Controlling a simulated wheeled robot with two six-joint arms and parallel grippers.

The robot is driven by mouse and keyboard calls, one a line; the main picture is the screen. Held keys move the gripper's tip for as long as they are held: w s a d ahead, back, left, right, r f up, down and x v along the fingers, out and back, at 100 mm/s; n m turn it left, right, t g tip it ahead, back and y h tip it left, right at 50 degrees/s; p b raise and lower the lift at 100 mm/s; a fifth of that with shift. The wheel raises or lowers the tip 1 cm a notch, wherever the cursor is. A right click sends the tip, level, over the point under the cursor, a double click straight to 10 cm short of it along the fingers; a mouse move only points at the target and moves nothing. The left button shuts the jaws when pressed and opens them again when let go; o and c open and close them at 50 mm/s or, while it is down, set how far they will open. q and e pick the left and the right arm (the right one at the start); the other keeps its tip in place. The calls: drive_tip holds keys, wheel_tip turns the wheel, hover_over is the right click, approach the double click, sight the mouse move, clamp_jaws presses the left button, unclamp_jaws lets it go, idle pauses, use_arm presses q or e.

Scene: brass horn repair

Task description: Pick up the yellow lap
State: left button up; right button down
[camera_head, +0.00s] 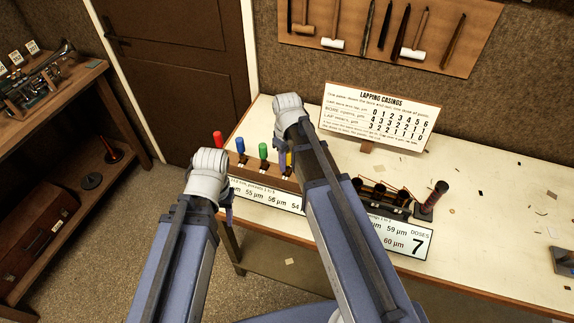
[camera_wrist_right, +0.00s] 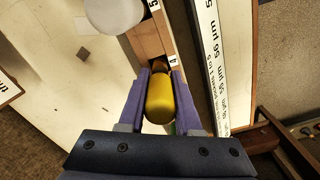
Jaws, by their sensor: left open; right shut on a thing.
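The yellow lap (camera_wrist_right: 160,101) is between the purple fingers of my right gripper (camera_wrist_right: 158,98), which is shut on it. In the head view only a sliver of the yellow lap (camera_head: 289,159) shows beside my right arm, which hides most of that gripper. The lap is at the wooden lap rack (camera_wrist_right: 150,37); I cannot tell whether it is still seated there. My left gripper (camera_head: 228,207) is open, left of the rack's front and mostly hidden by its own wrist.
Red (camera_head: 218,138), blue (camera_head: 240,145) and green (camera_head: 263,151) laps stand in the rack. A holder with dark cylinders (camera_head: 378,190) and a doses display (camera_head: 416,244) are right of my right arm. A lapping sign (camera_head: 380,115) stands behind. The bench's right side is mostly clear.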

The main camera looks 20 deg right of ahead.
idle(0.4)
wheel_tip(320, 180, up, 10)
drive_tip(key=p, duration=1)
